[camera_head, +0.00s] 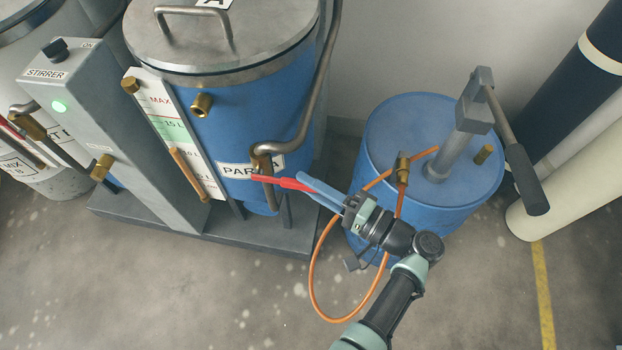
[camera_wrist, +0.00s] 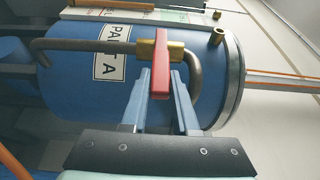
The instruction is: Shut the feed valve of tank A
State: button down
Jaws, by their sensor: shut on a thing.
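Tank A (camera_head: 225,110) is a blue drum with a metal lid and a "PART A" label, also large in the wrist view (camera_wrist: 90,95). A metal pipe on its side carries a brass feed valve (camera_head: 262,160) with a red lever (camera_head: 275,181). In the wrist view the red lever (camera_wrist: 160,65) lies crosswise to the straight run of pipe beside the brass valve body (camera_wrist: 146,50). My gripper (camera_head: 306,183) is shut on the lever's outer end. In the wrist view its two blue fingers (camera_wrist: 161,88) stand either side of the lever.
A blue drum (camera_head: 385,135) with a hand pump (camera_head: 470,115) and orange hose (camera_head: 312,270) stands right of tank A, close to my arm. A grey stirrer box (camera_head: 110,130) and level gauge (camera_head: 178,140) stand left. Tank B (camera_head: 50,175) is farther left. Front floor is open.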

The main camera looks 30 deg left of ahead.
jog(key=c, duration=0.7)
grip_release()
jog(key=shift+a+f, duration=0.1)
jog(key=d, duration=0.4)
jog(key=s+d+b, duration=0.1)
jog(key=d, duration=0.8)
jog(key=shift+s+f, duration=0.1)
jog(key=shift+s, duration=0.15)
